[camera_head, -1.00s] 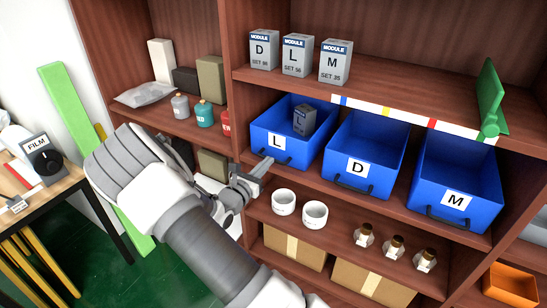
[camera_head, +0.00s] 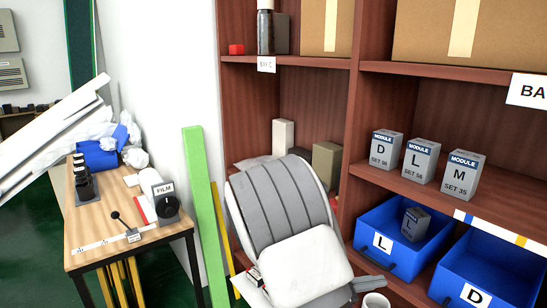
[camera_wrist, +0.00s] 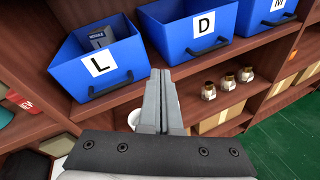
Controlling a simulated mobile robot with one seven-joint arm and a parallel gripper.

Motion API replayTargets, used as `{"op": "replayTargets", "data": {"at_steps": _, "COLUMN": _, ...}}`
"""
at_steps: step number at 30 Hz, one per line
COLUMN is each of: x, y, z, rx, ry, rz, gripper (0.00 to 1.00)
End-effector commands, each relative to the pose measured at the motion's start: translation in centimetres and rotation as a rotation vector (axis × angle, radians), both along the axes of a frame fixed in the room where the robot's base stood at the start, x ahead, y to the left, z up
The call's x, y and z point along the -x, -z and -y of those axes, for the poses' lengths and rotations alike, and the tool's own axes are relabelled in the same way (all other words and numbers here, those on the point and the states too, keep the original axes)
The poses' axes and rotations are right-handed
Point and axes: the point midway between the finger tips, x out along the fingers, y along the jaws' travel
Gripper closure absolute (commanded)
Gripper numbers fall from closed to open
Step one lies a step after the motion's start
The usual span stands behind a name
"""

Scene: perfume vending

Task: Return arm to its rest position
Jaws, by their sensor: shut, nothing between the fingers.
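My gripper (camera_wrist: 161,76) is shut and empty in the wrist view, its fingers side by side in front of the blue L bin (camera_wrist: 122,63) and the blue D bin (camera_wrist: 176,42). In the head view my arm fills the lower middle, in front of the shelf, and only a grey bit of the gripper (camera_head: 373,284) shows beside the L bin (camera_head: 377,266). A grey module box (camera_head: 415,223) stands inside the L bin; it also shows partly in the wrist view (camera_wrist: 101,38).
Module boxes D (camera_head: 385,149), L (camera_head: 420,160) and M (camera_head: 463,175) stand on the shelf above the bins. Brass-topped bottles (camera_wrist: 228,82) stand on a lower shelf. A wooden table (camera_head: 120,215) with a film dispenser (camera_head: 166,200) is at left. Green floor is open below.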

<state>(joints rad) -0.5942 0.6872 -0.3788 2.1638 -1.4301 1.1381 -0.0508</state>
Motion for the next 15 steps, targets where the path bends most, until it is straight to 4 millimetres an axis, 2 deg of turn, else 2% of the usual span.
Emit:
{"op": "replayTargets", "data": {"at_steps": 1, "x": 1.2, "y": -1.2, "z": 0.6, "rx": -0.067, "ry": 0.062, "rz": 0.041, "gripper": 1.0}}
{"op": "replayTargets", "data": {"at_steps": 7, "x": 5.9, "y": -3.9, "z": 1.4, "rx": -0.324, "ry": 0.292, "rz": 0.183, "gripper": 1.0}}
{"op": "replayTargets", "data": {"at_steps": 15, "x": 11.5, "y": -7.4, "z": 0.2, "rx": -0.669, "ry": 0.557, "rz": 0.388, "gripper": 1.0}}
